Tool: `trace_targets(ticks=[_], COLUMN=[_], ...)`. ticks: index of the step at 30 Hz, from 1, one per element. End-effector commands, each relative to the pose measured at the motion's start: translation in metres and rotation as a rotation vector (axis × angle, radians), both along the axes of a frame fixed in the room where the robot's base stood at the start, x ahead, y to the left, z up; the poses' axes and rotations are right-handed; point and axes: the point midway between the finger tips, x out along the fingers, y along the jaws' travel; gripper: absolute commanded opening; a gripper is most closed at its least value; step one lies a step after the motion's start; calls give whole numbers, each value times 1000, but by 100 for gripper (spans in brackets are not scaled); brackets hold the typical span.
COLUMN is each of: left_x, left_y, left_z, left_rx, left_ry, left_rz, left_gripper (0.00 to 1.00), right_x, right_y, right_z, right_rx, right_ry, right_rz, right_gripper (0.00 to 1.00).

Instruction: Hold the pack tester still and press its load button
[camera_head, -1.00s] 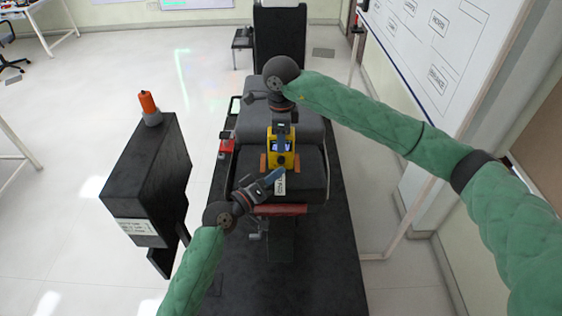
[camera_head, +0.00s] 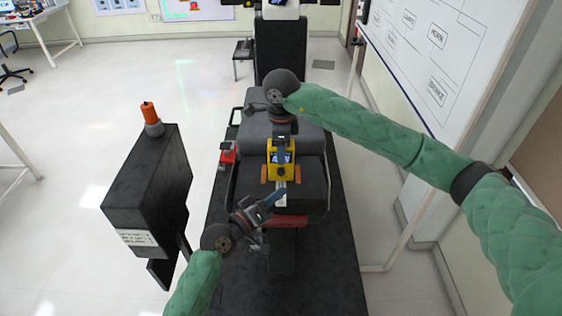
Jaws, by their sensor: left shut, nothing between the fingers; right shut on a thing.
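The yellow pack tester (camera_head: 281,172) with a small lit screen stands on the dark block at the middle of the rig, between two orange-brown pieces. My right gripper (camera_head: 281,146) comes down from behind and is shut on the top of the tester. My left gripper (camera_head: 278,194) is shut and empty, with its tip just in front of and below the tester, near a small white label. I cannot tell whether the tip touches anything. The load button is too small to make out.
A black cabinet (camera_head: 150,188) with an orange-topped item (camera_head: 151,116) stands to the left. A red item (camera_head: 227,154) lies on the rig's left side. A whiteboard (camera_head: 440,50) stands at the right. The dark platform (camera_head: 335,270) is mostly bare in front.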

Motion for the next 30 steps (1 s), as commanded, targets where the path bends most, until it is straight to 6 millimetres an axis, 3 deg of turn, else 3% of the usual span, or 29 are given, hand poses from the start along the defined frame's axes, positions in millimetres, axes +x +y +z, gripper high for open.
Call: trace_targets(ticks=[1,4,5,17,30], left_x=[0,0,0,0,0], left_y=[0,0,0,0,0], left_z=[0,0,0,0,0], left_rx=[0,0,0,0,0], left_ry=[0,0,0,0,0], left_rz=[0,0,0,0,0], left_gripper=[0,0,0,0,0], right_x=[-1,-1,-1,0,1], right_y=[0,0,0,0,0], right_z=[-1,-1,-1,8,85], right_rx=[-1,-1,-1,0,0], right_ry=[2,2,2,-1,-1], right_rz=[1,1,1,0,1], right_gripper=[49,69,71,71,71])
